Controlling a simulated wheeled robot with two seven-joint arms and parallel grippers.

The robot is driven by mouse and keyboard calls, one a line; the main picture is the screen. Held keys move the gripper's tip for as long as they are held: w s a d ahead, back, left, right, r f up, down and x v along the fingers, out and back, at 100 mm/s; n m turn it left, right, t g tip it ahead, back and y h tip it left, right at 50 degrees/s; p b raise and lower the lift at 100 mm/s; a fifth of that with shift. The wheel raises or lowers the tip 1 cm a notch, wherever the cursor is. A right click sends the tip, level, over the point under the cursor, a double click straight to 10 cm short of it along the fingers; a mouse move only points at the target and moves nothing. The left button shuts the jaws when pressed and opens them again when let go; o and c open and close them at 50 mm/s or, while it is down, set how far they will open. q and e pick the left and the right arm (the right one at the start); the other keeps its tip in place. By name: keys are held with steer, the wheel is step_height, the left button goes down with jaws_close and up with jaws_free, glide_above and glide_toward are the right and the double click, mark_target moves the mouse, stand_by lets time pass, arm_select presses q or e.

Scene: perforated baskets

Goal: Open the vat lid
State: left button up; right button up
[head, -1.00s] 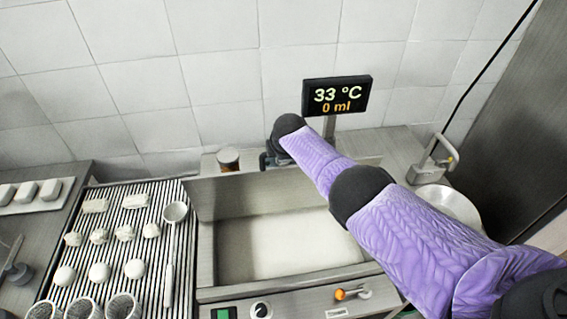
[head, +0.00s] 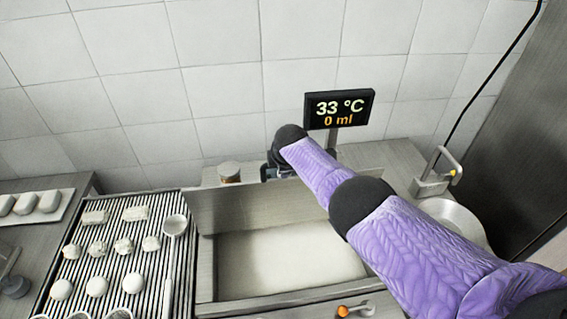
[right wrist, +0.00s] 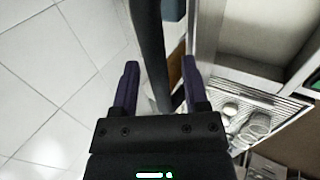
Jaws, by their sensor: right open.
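The vat lid (head: 255,205) is a flat grey metal panel. It stands raised along the back edge of the open vat (head: 207,275), with the pale white contents showing below it. My right arm reaches across the vat from the right. My right gripper (head: 278,168) is at the lid's upper edge, towards the wall and partly hidden by my arm. In the right wrist view my right gripper (right wrist: 160,75) is open, with a dark bar between and beyond its fingers; I cannot tell whether they touch it. My left gripper is not in view.
A display (head: 340,108) reading 33 °C and 0 ml stands behind the vat. A small jar (head: 229,172) is left of the gripper. A ribbed rack (head: 110,265) with pale pieces and a ladle (head: 175,225) lies left. A round metal pan (head: 462,222) is at right.

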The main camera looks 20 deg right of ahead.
steer(key=p+v, duration=0.1)
steer(key=p, duration=0.1)
steer(key=p+v, duration=0.2)
steer(key=shift+w+r, duration=0.1)
steer(key=shift+r, duration=0.25)
steer(key=p+v, duration=0.3)
steer(key=v, duration=0.3)
steer(key=shift+s, duration=0.35)
steer(key=shift+a, duration=0.1)
